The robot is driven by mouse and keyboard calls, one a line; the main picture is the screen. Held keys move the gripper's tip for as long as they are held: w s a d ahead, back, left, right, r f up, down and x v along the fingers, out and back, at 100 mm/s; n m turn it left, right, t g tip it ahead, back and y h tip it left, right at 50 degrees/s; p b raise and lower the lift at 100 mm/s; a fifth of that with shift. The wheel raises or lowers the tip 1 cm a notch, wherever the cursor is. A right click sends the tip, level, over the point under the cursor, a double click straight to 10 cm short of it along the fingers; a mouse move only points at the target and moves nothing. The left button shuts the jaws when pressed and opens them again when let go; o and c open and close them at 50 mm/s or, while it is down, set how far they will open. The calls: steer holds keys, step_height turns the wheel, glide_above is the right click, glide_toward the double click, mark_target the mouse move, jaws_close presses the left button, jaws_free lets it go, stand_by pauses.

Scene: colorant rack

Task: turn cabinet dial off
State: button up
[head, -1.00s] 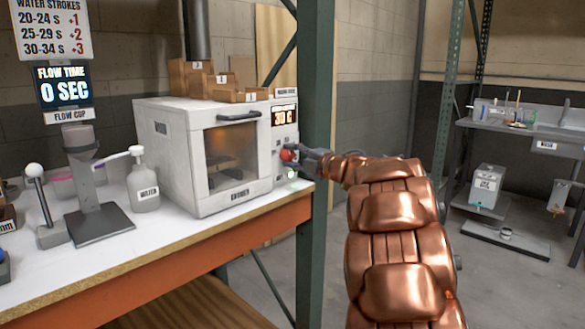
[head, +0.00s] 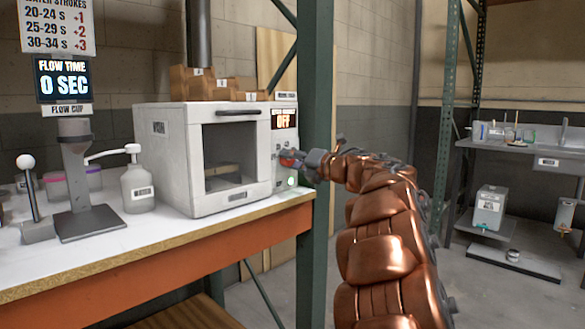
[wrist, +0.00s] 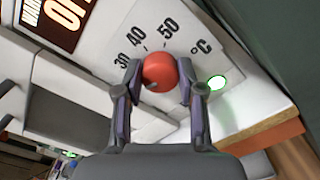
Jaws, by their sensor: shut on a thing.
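The white cabinet (head: 158,170) stands on the bench. Its display (head: 285,120) reads OFF, and the chamber behind its window is unlit. The red dial (wrist: 160,72) is on the panel below the display, with 30, 40 and 50 °C marks around it in the wrist view. My gripper (wrist: 158,78) is shut on the dial, one finger on each side. In the head view the dial (head: 287,158) is partly hidden by my gripper (head: 294,160). A green light (wrist: 217,83) glows next to the dial.
A green rack post (head: 315,200) stands right beside the cabinet and my arm. A white bottle (head: 137,185) and a flow cup stand (head: 80,185) are to the left. Wooden boxes (head: 210,87) sit on top of the cabinet.

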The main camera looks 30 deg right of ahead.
steer(key=shift+n, duration=0.3)
stand_by(0.4)
steer(key=o, duration=1.1)
steer(key=shift+o, duration=0.2)
steer(key=shift+s, duration=0.1)
steer(key=v, duration=1.1)
steer(key=shift+s, duration=0.4)
steer(key=shift+d, duration=0.15)
steer(key=shift+r, duration=0.1)
